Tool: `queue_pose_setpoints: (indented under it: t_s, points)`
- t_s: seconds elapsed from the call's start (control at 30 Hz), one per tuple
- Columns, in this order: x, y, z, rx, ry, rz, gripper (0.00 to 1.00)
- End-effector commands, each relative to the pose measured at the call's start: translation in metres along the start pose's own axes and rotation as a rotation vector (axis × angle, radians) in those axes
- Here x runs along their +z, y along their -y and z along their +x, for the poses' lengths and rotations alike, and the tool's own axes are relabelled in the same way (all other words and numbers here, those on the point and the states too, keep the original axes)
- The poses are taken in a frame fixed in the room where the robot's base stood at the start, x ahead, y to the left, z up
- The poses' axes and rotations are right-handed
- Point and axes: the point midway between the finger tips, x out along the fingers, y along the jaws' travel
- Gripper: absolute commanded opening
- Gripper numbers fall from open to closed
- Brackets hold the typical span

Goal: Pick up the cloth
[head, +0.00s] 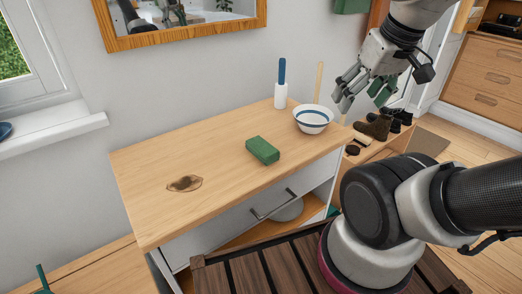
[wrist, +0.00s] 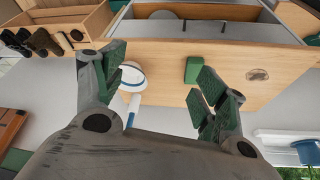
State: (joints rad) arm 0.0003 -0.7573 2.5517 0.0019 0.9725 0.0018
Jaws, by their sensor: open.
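A green block-shaped thing (head: 263,150), which looks like the folded cloth, lies flat on the wooden cabinet top (head: 215,155), right of its middle. In the wrist view the green cloth (wrist: 193,70) shows just left of the right-hand finger's tip. My gripper (head: 362,97) is open and empty. It hangs in the air above the cabinet's right end, up and to the right of the cloth and apart from it. In the wrist view both fingers of my gripper (wrist: 162,75) are spread wide.
A white bowl with a blue stripe (head: 313,119) and a white holder with a blue handle (head: 281,95) stand right of the cloth. A dark brown stain (head: 185,183) marks the wood on the left. A framed mirror (head: 180,34) hangs behind. The top's front is clear.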

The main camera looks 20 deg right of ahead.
Motion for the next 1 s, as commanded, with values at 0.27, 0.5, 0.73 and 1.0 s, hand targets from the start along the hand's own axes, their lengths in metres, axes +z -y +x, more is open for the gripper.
queue_pose_setpoints:
  t_s: [0.27, 0.5, 0.73, 1.0]
  points:
    - [-0.009, 0.024, 0.037, -0.03, 0.17, -0.104, 0.75]
    - [-0.046, 0.073, 0.107, -0.044, 0.386, -0.251, 0.75]
    - [-0.077, 0.123, 0.181, -0.041, 0.473, -0.337, 0.75]
    - [-0.12, 0.148, 0.216, -0.057, 0.376, -0.318, 0.75]
